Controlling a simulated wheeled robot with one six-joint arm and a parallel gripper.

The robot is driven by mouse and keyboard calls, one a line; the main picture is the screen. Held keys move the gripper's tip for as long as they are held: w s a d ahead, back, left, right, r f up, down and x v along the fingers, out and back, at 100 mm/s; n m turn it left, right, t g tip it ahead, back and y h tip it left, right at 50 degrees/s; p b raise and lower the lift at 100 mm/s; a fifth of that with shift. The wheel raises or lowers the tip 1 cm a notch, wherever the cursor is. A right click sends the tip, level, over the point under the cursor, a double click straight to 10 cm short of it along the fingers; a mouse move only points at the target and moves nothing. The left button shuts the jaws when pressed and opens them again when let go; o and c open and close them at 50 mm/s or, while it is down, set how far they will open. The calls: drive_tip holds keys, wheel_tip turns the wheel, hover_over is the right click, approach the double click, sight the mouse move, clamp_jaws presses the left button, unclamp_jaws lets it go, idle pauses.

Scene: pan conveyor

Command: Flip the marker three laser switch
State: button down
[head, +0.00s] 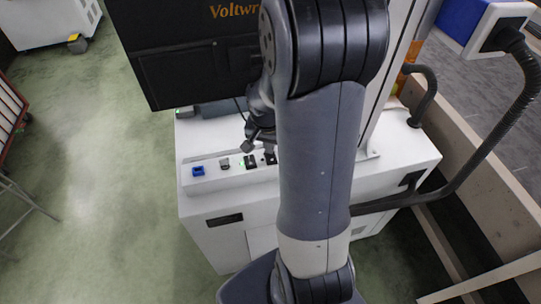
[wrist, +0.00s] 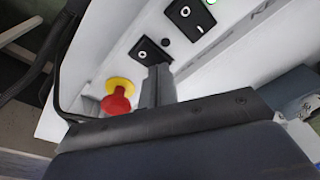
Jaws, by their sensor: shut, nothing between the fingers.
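In the head view my gripper (head: 260,144) is over the panel. No label reading marker three is legible.
A red emergency stop on a yellow base (wrist: 117,100) is close left of my fingers in the wrist view. A blue switch (head: 198,171) and a small grey control (head: 224,164) are at the panel's left.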

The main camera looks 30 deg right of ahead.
wheel_tip(320, 180, up, 7)
drive_tip(key=p, duration=0.5)
idle(0.4)
drive_tip(key=shift+f, duration=0.15)
drive_tip(key=shift+f+b, duration=2.4)
drive_tip(key=shift+f, duration=0.95)
